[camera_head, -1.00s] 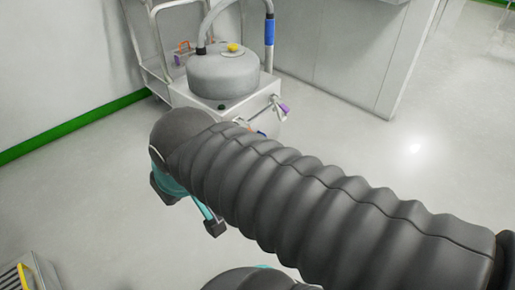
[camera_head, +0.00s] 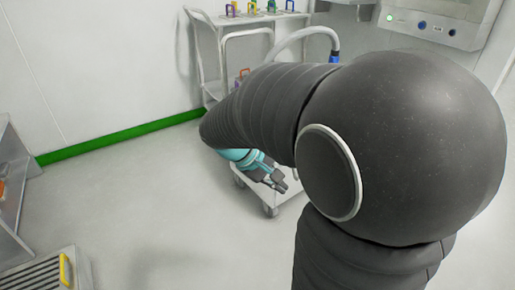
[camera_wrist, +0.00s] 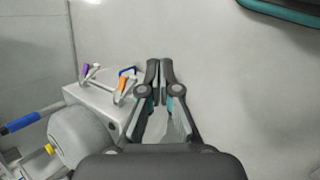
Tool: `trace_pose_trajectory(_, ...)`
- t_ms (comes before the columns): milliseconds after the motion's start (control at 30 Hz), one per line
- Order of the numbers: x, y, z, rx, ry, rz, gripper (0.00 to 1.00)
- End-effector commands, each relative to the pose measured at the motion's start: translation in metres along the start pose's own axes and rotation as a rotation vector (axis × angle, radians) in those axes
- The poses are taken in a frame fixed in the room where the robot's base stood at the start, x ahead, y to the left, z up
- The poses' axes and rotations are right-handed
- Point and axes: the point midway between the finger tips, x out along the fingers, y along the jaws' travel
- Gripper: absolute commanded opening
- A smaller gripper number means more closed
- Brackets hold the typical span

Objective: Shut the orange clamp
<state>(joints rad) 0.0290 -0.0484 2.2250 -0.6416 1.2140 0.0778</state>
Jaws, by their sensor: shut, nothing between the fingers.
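In the wrist view, an orange clamp handle (camera_wrist: 122,86) sticks up from the pale box-like cart, left of my gripper (camera_wrist: 159,68). A purple handle (camera_wrist: 85,69) and a blue handle (camera_wrist: 127,70) are close to it. Whether the orange clamp is open or closed is too small to tell. My gripper is shut and empty, its fingertips to the right of the orange handle and apart from it in the picture. In the head view, my gripper (camera_head: 280,184) hangs beyond my arm, over the white cart's lower part (camera_head: 256,198). My arm hides most of the cart there.
A white shelf trolley (camera_head: 215,42) with several coloured clamps stands at the wall.

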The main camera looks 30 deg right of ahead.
Motion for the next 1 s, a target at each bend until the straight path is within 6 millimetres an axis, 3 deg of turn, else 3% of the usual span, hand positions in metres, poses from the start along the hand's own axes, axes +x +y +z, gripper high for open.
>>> trace_pose_trajectory(300,0.060,0.041,-0.061,-0.186,-0.281,0.270,0.00)
trace_pose_trajectory(500,0.099,0.057,-0.106,-0.306,-0.420,0.452,0.00)
trace_pose_trajectory(767,0.157,0.060,-0.168,-0.469,-0.555,0.696,0.00)
trace_pose_trajectory(1000,0.213,0.042,-0.222,-0.612,-0.619,0.916,0.00)
